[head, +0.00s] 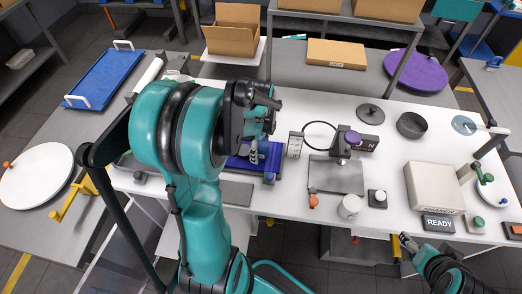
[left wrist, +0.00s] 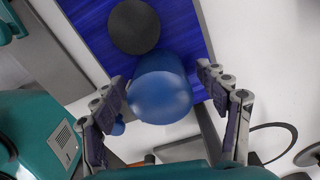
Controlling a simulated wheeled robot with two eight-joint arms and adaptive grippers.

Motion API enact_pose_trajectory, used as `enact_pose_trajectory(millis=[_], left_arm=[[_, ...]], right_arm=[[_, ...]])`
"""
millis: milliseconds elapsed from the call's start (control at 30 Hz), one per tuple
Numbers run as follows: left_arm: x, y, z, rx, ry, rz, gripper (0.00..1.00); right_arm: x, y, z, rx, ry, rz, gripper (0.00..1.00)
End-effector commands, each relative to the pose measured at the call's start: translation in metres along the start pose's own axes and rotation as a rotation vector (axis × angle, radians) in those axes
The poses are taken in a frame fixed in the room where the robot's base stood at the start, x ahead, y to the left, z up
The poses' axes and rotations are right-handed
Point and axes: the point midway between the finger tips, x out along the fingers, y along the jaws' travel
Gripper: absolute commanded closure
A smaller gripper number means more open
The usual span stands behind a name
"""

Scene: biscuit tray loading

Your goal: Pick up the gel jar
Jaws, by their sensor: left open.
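The gel jar (left wrist: 160,95) looks like a rounded, translucent blue jar in the left wrist view. It stands at the edge of a blue mat or tray (left wrist: 185,25), beside a dark round disc (left wrist: 133,27). My left gripper (left wrist: 162,77) is open, with one finger on each side of the jar. Visible gaps lie between the fingers and the jar. In the head view my left gripper (head: 262,148) is over the blue area, and my arm hides most of the jar. My right gripper (head: 408,244) is at the lower right, too small to read.
A scale-like block (head: 295,144), a black ring (head: 320,136) and a grey plate (head: 336,176) lie right of my left gripper. A white cup (head: 350,205), a dark bowl (head: 411,125) and a beige box (head: 433,187) stand further right.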

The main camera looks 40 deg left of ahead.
Motion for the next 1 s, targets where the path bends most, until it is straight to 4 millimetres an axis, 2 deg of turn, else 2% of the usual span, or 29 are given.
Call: enact_pose_trajectory(millis=[233, 400, 467, 800, 1000], left_arm=[[0.001, 0.000, 0.000, 0.000, 0.000, 0.000, 0.26], [0.001, 0.000, 0.000, 0.000, 0.000, 0.000, 0.71], [0.001, 0.000, 0.000, 0.000, 0.000, 0.000, 0.83], [-0.001, 0.000, 0.000, 0.000, 0.000, 0.000, 0.83], [-0.021, 0.000, 0.000, 0.000, 0.000, 0.000, 0.83]], right_arm=[[0.000, 0.000, 0.000, 0.000, 0.000, 0.000, 0.28], [0.000, 0.000, 0.000, 0.000, 0.000, 0.000, 0.28], [0.000, 0.000, 0.000, 0.000, 0.000, 0.000, 0.28], [-0.001, 0.000, -0.001, 0.000, 0.000, 0.000, 0.28], [-0.008, 0.000, -0.005, 0.000, 0.000, 0.000, 0.28]])
